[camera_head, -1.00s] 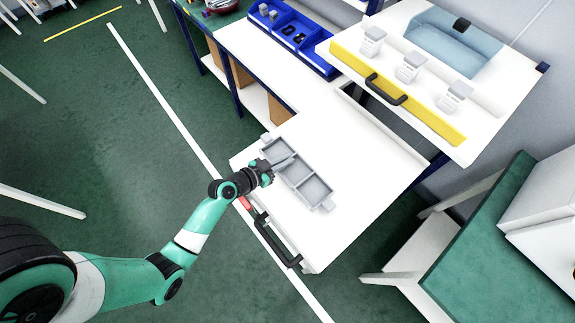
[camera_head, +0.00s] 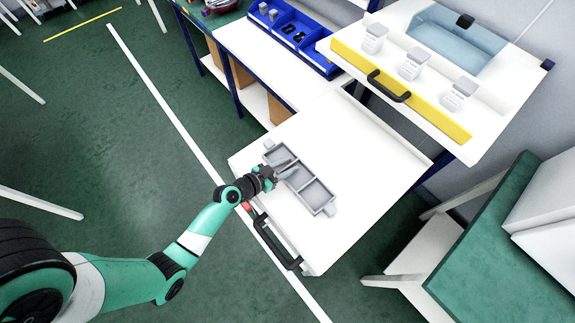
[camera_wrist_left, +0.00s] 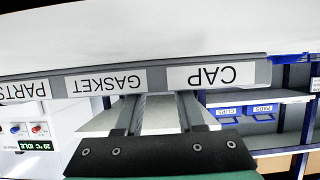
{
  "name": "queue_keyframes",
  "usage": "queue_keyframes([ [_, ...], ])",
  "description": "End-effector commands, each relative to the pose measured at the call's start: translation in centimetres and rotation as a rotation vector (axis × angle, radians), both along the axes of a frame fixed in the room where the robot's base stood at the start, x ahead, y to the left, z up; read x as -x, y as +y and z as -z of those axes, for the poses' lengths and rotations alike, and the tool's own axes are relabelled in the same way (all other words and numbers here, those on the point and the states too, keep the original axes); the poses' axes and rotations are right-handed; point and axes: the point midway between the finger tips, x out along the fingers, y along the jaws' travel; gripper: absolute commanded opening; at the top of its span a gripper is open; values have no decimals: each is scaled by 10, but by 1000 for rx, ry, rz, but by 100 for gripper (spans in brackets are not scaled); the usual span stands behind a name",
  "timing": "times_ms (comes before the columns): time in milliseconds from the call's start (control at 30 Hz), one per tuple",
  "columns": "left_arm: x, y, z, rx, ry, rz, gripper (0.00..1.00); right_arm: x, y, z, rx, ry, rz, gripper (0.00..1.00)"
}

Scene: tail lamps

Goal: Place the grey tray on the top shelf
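The grey tray (camera_head: 319,195) has three open compartments in a row and lies on the white lower shelf board (camera_head: 375,205). My left gripper (camera_head: 279,172) is at the tray's left long side, its fingers reaching over the upper-left part. In the left wrist view, a grey edge with upside-down labels CAP, GASKET and PARTS (camera_wrist_left: 108,82) runs across. The two left fingers (camera_wrist_left: 160,112) are parallel with a wide gap between them, and nothing shows clamped there. Whether they touch the tray is unclear. The top shelf (camera_head: 505,95) stands higher, at the upper right. My right gripper is not in view.
The top shelf has a yellow front (camera_head: 425,100), a black handle (camera_head: 388,86), several clear-and-grey containers (camera_head: 411,66) and a blue transparent bin (camera_head: 455,45). A black handle (camera_head: 277,243) is on the lower board's front. Blue bins (camera_head: 300,35) stand behind.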

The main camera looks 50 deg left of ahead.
Motion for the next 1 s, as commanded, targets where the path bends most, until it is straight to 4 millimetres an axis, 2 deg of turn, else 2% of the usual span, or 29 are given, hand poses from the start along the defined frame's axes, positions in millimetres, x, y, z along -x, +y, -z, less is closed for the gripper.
queue_keyframes([
  [333, 2, 0, -5, 1, 1, 0, 37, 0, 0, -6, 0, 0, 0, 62],
  [467, 24, -1, -13, 1, 1, -4, 37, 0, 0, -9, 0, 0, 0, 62],
  [700, 79, -4, -35, 2, 1, -6, 37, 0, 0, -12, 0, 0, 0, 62],
  [800, 96, -5, -41, 2, 2, -5, 37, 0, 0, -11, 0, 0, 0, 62],
  [1000, 111, -7, -49, 1, 0, 0, 37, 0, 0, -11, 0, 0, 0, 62],
])
